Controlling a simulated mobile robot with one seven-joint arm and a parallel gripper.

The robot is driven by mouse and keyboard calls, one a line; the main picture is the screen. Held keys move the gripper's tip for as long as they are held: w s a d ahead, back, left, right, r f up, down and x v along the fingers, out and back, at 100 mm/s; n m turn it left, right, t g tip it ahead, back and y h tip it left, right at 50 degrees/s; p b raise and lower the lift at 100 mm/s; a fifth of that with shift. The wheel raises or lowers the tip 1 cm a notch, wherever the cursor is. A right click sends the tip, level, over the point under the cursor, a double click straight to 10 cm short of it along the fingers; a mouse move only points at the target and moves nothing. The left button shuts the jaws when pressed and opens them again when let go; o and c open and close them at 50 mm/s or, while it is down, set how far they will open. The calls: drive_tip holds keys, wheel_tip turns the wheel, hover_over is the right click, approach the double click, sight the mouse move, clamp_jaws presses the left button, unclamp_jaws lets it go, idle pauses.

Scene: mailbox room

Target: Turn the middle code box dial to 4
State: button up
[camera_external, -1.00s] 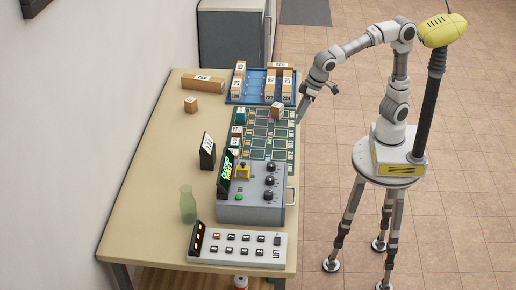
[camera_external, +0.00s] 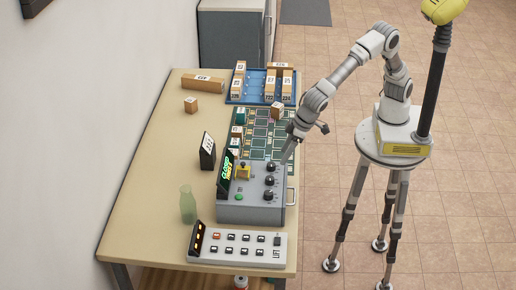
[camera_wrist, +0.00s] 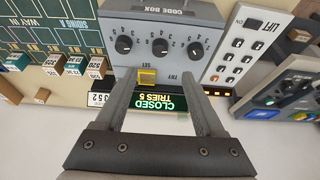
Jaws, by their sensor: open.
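The grey code box (camera_external: 250,208) stands on the table's right side. It has three black dials in a row. The middle dial (camera_external: 270,181) shows between the other two; in the wrist view (camera_wrist: 160,47) it has numbers around it, but I cannot tell which one it points to. My gripper (camera_wrist: 142,66) is open and empty, its fingers spread above the box, apart from the dial as far as I can see. In the external view its tips (camera_external: 286,157) are near the far dial. A lit green sign (camera_wrist: 156,102) reads CLOSED, TRIES 5.
Beside the dials are a yellow part (camera_wrist: 147,77) and a green button (camera_external: 239,197). A lift panel (camera_external: 240,246) lies in front of the box. A green board (camera_external: 262,135) with small boxes lies behind. A glass bottle (camera_external: 188,205) stands left.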

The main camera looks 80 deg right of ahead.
sight(270, 178)
drive_tip(key=x, duration=1.2)
clamp_jaws()
